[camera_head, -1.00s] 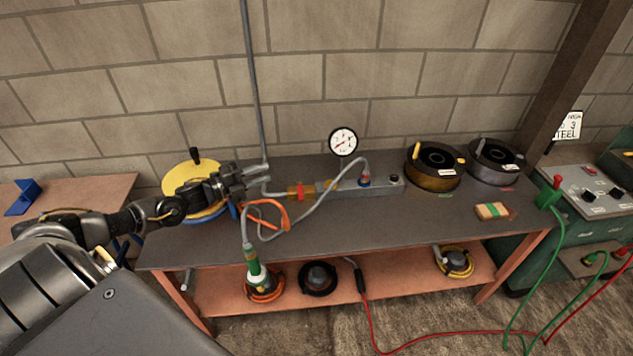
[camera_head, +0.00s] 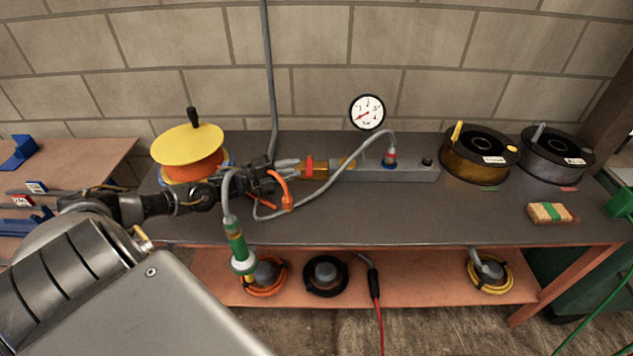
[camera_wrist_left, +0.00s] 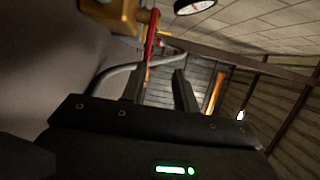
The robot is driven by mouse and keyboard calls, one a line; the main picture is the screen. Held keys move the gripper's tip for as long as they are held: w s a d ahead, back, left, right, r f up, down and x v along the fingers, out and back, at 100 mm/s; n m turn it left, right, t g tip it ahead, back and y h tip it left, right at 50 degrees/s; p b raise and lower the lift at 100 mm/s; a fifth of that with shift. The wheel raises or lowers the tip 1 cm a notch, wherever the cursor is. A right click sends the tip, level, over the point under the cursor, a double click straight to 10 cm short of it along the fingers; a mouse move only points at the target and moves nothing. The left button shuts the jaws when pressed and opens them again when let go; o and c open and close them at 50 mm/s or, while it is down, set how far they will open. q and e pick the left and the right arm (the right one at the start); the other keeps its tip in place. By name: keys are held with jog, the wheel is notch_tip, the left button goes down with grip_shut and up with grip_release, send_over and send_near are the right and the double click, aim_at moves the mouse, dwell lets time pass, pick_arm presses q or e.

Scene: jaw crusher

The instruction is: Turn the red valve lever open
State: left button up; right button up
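The red valve lever (camera_head: 310,167) sits on a brass valve (camera_head: 322,170) in the grey pipe line on the bench. In the left wrist view the red lever (camera_wrist_left: 151,38) hangs from the brass body (camera_wrist_left: 112,14) at the top, its lower end near the left finger. My left gripper (camera_head: 268,174) is just left of the valve in the head view, partly merged with dark parts there. In the wrist view its two fingers (camera_wrist_left: 160,88) are apart, with nothing seen held between them. Whether a finger touches the lever is unclear. My right gripper is not in view.
A pressure gauge (camera_head: 367,112) stands behind the pipe block (camera_head: 405,173). A grey hose and an orange part (camera_head: 283,190) lie close to the gripper. A yellow-topped reel (camera_head: 187,147) stands behind my left arm. The bench (camera_head: 400,215) is clear in front.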

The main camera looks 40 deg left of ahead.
aim_at(311, 168)
pick_arm(q)
notch_tip(311, 168, down, 2)
jog(key=shift+w+f+b, duration=0.1)
jog(key=shift+b, duration=0.35)
jog(key=shift+w+d, duration=0.1)
jog(key=shift+w, duration=0.05)
jog(key=p+x, duration=0.1)
jog(key=x, duration=0.4)
jog(key=shift+w+d, duration=0.2)
jog(key=shift+w, duration=0.1)
jog(key=shift+w+d, duration=0.4)
jog(key=shift+w, duration=0.2)
jog(key=shift+c, duration=0.4)
grip_shut()
